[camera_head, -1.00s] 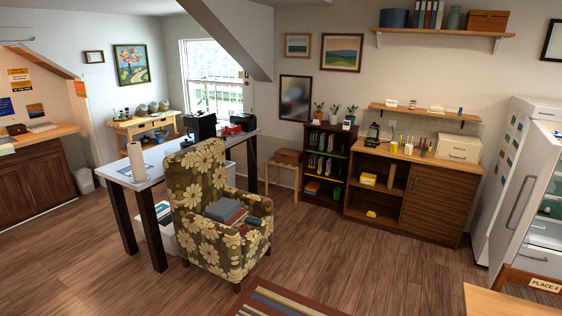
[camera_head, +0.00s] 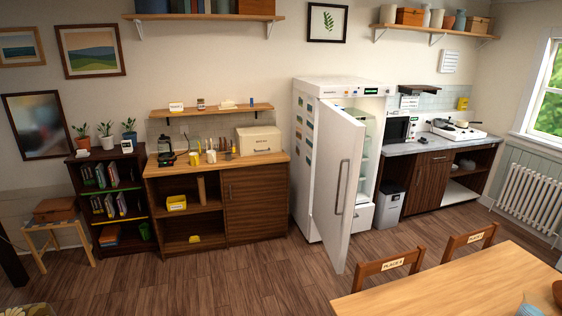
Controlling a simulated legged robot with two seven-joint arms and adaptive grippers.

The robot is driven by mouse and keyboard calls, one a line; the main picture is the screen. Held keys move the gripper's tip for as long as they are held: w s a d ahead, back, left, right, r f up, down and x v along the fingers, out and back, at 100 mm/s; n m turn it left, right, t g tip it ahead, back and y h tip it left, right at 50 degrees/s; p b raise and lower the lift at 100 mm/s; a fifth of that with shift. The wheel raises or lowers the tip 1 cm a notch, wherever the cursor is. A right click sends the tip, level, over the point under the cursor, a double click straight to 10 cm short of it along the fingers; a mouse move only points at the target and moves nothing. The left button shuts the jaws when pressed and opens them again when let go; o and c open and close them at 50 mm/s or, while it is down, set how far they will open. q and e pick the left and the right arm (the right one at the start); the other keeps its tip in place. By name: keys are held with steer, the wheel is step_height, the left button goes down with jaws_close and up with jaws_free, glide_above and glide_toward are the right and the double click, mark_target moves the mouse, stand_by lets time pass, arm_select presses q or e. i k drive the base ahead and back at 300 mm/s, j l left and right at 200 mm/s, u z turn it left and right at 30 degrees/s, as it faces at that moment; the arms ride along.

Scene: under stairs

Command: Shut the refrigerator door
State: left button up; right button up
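The white refrigerator (camera_head: 308,170) stands against the back wall, right of the middle of the head view. Its door (camera_head: 334,185) is hinged on the left and stands open, swung out toward me. A long grey vertical handle (camera_head: 341,187) is on the door's outer face. Part of the shelves (camera_head: 366,155) and a lower drawer (camera_head: 360,216) show in the gap to the right of the door. The rest of the inside is hidden behind the door. Neither of my grippers is in view.
A wooden table (camera_head: 450,286) with two chairs (camera_head: 390,266) fills the lower right, close to the door's lower end. A wooden cabinet (camera_head: 256,203) stands left of the refrigerator, a grey bin (camera_head: 389,208) right of it. The floor (camera_head: 230,280) before the cabinet is clear.

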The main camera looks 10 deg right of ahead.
mark_target(342, 138)
steer(key=i+l+z, duration=0.1)
steer(key=i+z, duration=0.25)
steer(key=i, duration=0.45)
steer(key=i+j+z, duration=0.15)
steer(key=i+z, duration=0.15)
steer(key=i, duration=0.45)
